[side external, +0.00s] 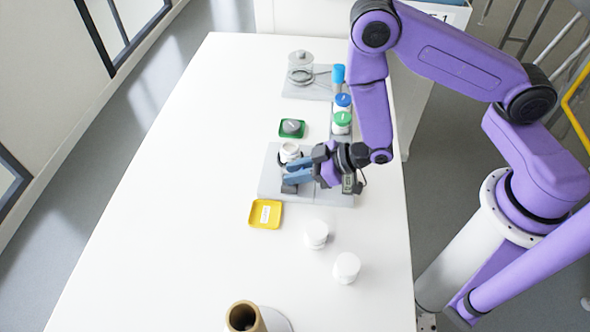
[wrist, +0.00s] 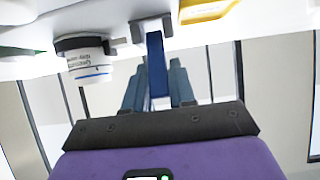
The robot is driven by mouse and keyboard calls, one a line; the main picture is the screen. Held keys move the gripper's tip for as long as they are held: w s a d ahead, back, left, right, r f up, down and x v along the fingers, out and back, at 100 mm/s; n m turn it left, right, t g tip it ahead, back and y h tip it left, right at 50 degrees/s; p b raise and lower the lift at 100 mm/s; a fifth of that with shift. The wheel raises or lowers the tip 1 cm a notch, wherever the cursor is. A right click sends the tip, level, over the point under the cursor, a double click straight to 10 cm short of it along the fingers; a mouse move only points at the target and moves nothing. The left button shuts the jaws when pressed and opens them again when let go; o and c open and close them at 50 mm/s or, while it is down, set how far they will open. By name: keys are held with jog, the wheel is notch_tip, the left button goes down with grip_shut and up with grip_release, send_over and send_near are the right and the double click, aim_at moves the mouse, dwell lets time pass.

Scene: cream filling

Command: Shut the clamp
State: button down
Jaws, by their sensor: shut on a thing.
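My gripper (side external: 292,174) is at the grey clamp station (side external: 271,184), reaching in from the right. In the wrist view, my two blue-grey fingers (wrist: 157,80) are shut on either side of a blue bar, the clamp handle (wrist: 155,52). The bar joins a grey block (wrist: 152,28), from which a short rod leads to a dark pad (wrist: 110,47) beside a white labelled jar (wrist: 85,57). I cannot tell whether the pad presses on the jar. The jar also shows in the side view (side external: 289,150), upright behind my fingers, which hide much of the clamp.
A yellow tray (side external: 252,222) lies just in front of the station, and a green tray with a grey lid (side external: 291,127) behind it. White pots (side external: 316,235) (side external: 346,267) stand front right. Colored-cap containers (side external: 341,120) stand at the back right. The table's left side is clear.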

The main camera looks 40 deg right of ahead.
dwell(0.5)
jog(key=c, duration=1)
grip_release()
jog(key=shift+v, duration=5.95)
jog(key=shift+s+d+f, duration=0.1)
jog(key=shift+s+f, duration=0.05)
